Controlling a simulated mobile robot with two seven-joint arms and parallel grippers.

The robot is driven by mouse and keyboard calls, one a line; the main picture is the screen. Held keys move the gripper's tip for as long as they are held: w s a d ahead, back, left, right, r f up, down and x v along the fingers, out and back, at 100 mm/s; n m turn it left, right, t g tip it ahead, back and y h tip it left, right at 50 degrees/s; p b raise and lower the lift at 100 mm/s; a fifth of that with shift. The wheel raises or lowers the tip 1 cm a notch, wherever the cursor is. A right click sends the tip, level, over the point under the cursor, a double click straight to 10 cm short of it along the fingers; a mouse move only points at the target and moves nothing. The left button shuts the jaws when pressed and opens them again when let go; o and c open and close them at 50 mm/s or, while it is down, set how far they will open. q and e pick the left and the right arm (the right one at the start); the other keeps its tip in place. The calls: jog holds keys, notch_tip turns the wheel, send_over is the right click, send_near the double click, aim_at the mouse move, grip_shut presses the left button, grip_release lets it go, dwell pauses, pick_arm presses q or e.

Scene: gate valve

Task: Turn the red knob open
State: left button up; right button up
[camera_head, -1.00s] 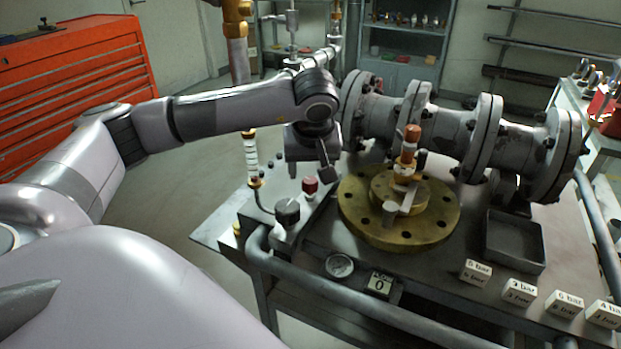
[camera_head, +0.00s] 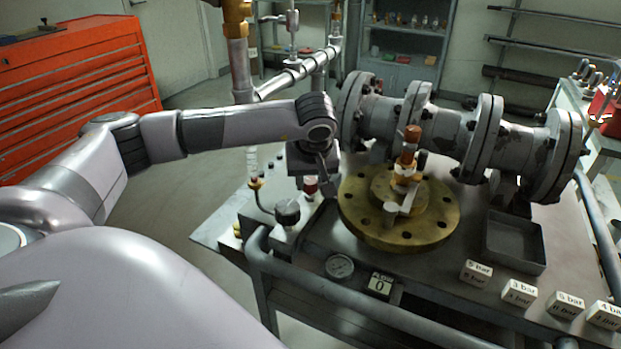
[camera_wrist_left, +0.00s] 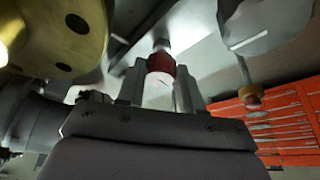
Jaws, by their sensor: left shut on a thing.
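The small red knob (camera_head: 310,185) stands on the grey panel at the left of the bench, beside a dark round knob (camera_head: 287,211). My left gripper (camera_head: 316,186) points down over the red knob and partly hides it in the head view. In the left wrist view the red knob (camera_wrist_left: 160,67) sits between the two fingers of my left gripper (camera_wrist_left: 158,88), which are shut on it. My right gripper is in neither view.
A brass flange (camera_head: 355,215) with a copper-topped fitting stands right of the knob. A large grey flanged pipe (camera_head: 455,130) lies behind. A gauge (camera_head: 340,266), a "0" counter (camera_head: 380,284), a dark tray (camera_head: 514,243) and white pressure blocks (camera_head: 519,293) are in front and right.

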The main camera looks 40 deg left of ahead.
pick_arm(q)
jog(key=shift+w+n+g+y, duration=0.1)
jog(key=shift+n+g+y, duration=0.25)
jog(key=shift+n, duration=1.05)
jog(key=o, duration=1)
jog(key=shift+o, duration=0.2)
jog(key=v, duration=0.7)
jog(key=shift+d, duration=0.1)
